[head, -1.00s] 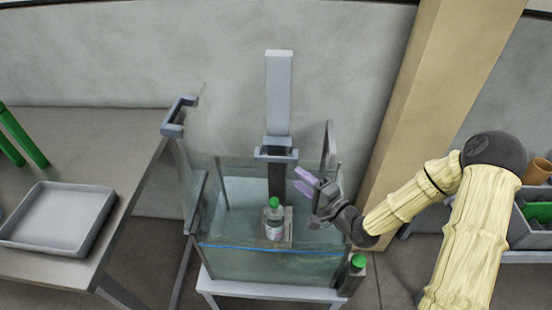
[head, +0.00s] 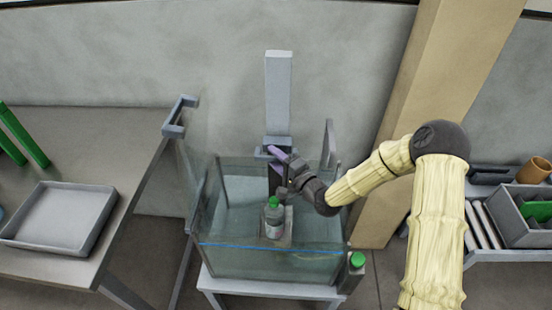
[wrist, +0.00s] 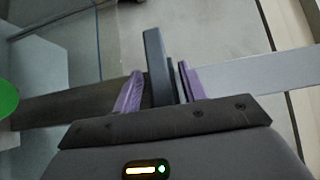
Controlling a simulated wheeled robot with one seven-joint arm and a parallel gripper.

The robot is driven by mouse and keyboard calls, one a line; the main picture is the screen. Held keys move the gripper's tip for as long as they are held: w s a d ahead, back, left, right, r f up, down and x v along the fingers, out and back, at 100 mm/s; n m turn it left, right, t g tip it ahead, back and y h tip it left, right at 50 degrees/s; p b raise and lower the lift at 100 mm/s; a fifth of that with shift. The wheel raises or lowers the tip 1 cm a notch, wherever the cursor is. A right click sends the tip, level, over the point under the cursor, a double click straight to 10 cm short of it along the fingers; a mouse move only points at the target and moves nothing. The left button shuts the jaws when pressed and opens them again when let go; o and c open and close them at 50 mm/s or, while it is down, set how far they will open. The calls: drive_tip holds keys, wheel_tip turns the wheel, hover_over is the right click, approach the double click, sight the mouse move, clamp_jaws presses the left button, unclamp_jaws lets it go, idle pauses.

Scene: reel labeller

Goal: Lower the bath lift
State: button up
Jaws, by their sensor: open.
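The bath is a clear glass tank (head: 225,250) on a pale stand, with a blue line along its front. The lift has a tall grey column (head: 278,90) behind the tank and a grey crosspiece (head: 277,141) low on it. A bottle with a green cap (head: 273,222) stands upright on the lift's platform inside the tank. My gripper (head: 280,155) is over the back of the tank, at the crosspiece. In the wrist view its purple fingers (wrist: 160,85) are open, with a dark grey bar (wrist: 156,60) between them. Contact cannot be told.
A grey tray (head: 62,217) lies on the left table. A beige pillar (head: 430,110) stands to the right. A green-capped item (head: 357,260) sits beside the tank's front right corner. A rack with bins (head: 520,225) is far right.

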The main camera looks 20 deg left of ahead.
clamp_jaws()
wheel_tip(320, 180, down, 5)
drive_tip(key=b, duration=0.3)
drive_tip(key=shift+r, duration=0.2)
unclamp_jaws()
drive_tip(key=shift+r, duration=0.2)
wheel_tip(320, 180, up, 10)
drive_tip(key=shift+p, duration=0.35)
